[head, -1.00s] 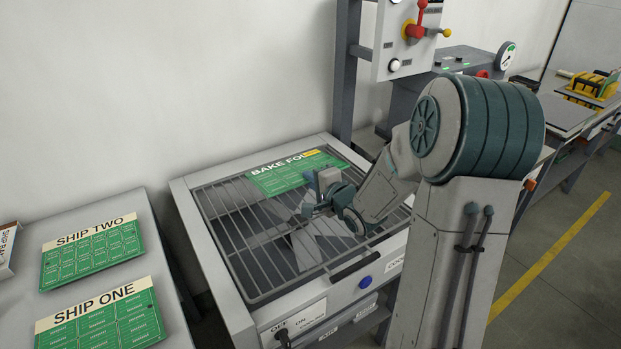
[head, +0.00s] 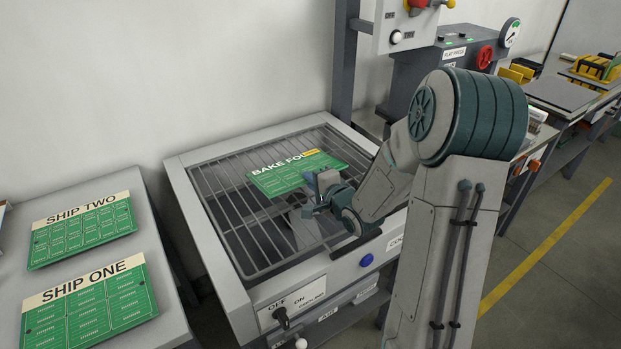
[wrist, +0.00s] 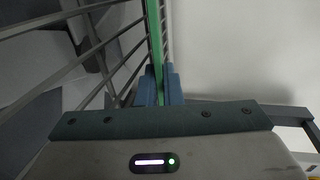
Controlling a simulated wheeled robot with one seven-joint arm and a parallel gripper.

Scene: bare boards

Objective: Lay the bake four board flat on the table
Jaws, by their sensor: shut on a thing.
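In the wrist view the board (wrist: 154,45) shows edge-on as a thin green strip between the blue fingertips (wrist: 160,88). The gap between board and rack is hard to judge.
The wire rack (head: 232,215) lies in a grey frame with a switch and blue button in front. At left, a grey table (head: 165,250) bears the SHIP TWO board (head: 82,235) and SHIP ONE board (head: 88,305). A post and control box (head: 408,45) stand behind.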

